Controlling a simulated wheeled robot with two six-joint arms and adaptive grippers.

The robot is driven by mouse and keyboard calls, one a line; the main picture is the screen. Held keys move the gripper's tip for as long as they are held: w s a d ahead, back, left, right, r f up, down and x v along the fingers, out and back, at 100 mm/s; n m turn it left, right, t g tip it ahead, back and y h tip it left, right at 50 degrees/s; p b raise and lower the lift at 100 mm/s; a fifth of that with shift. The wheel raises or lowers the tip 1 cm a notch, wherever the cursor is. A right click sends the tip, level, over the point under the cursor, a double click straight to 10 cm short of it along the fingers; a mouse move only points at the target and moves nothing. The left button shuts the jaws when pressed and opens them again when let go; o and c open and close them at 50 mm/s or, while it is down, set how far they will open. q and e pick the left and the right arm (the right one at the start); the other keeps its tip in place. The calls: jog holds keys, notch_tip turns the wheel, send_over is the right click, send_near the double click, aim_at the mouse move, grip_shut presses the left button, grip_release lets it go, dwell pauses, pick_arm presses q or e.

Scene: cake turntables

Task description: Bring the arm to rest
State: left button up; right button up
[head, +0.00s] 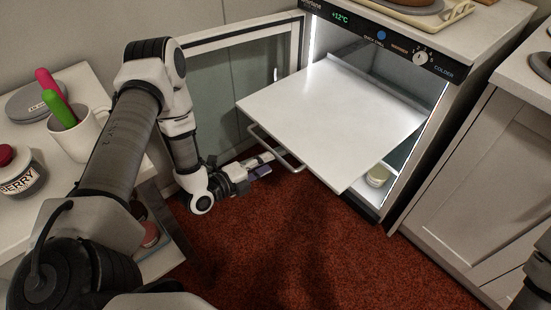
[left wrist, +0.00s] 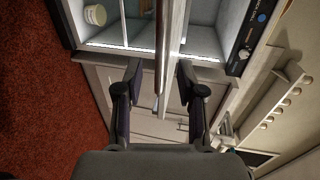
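My left gripper (head: 262,163) is low in front of the pulled-out white shelf (head: 325,110) of a lit cooler, close to the shelf's bar handle (head: 277,150). In the left wrist view, the two dark fingers of my left gripper (left wrist: 159,75) stand apart. The shelf, seen nearly edge-on, runs down between them in the picture; I see no finger pressed on it, and cannot tell whether the handle lies between them. Part of my right arm shows at the lower right edge of the head view, but its gripper is not visible.
The cooler's glass door (head: 230,85) stands open behind my left arm. A small pale tub (head: 377,176) sits inside, below the shelf. A white mug (head: 82,135) and a berry jar (head: 18,172) stand on the left counter. Red carpet (head: 270,235) is clear below.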

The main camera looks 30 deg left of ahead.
pick_arm(q)
jog(key=shift+v, duration=0.9)
jog(key=shift+d, duration=0.1)
jog(key=s+d+f+m+g+h, duration=0.1)
jog(key=d+f+g, duration=0.15)
jog(key=d, duration=0.55)
jog(key=s+d+f+n+g+y, duration=0.2)
jog(key=s+d+f+n+g, duration=0.1)
jog(key=s+f+n+g, duration=0.3)
jog(key=s+a+f+n+g+y, duration=0.2)
jog(key=s+a+n+g, duration=0.1)
jog(key=s+n, duration=0.55)
jog(key=s+a+f+n+g+y, duration=0.1)
jog(key=s+a+n+g+y, duration=0.15)
jog(key=s+n, duration=0.6)
notch_tip(320, 180, up, 16)
jog(key=p, duration=1.6)
jog(key=shift+w+d+g, duration=0.15)
jog(key=shift+w+g, duration=0.15)
jog(key=shift+w, duration=0.2)
